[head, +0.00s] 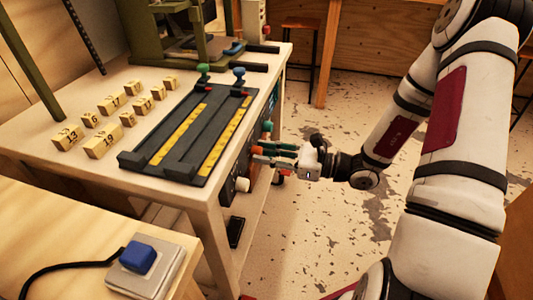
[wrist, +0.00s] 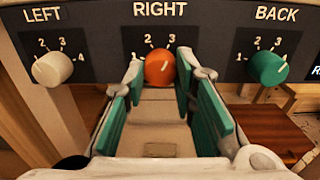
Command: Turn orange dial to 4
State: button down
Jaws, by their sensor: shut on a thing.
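The orange dial (wrist: 160,68) sits under the label RIGHT on a dark panel (wrist: 200,35) in the wrist view. Its white mark slants up and to the right, near the 3; the number 4 of this dial cannot be made out. My gripper (wrist: 159,82) has its green-padded fingers on the left and right sides of the orange dial and is shut on it. In the head view my gripper (head: 270,153) reaches from the right to the panel on the bench's side, where the orange dial (head: 257,150) shows small.
A white dial (wrist: 53,69) labelled LEFT and a green dial (wrist: 268,69) labelled BACK flank the orange one. The bench (head: 70,175) holds a black slide rail with yellow scales (head: 205,140) and several numbered wooden blocks (head: 103,142). Open floor lies right of the bench.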

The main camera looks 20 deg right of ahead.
jog(key=shift+r+m+p, duration=0.1)
jog(key=shift+m+p, duration=0.2)
jog(key=shift+p, duration=0.15)
jog(key=m+p, duration=0.3)
jog(key=p, duration=0.1)
jog(key=shift+r+m+p, duration=0.1)
jog(key=shift+m+p, duration=0.2)
jog(key=shift+p, duration=0.1)
jog(key=m+p, duration=0.4)
jog(key=m, duration=0.1)
jog(key=shift+m, duration=0.3)
jog(key=shift+f, duration=0.2)
jog(key=c, duration=1.3)
grip_release()
jog(key=v, duration=1.2)
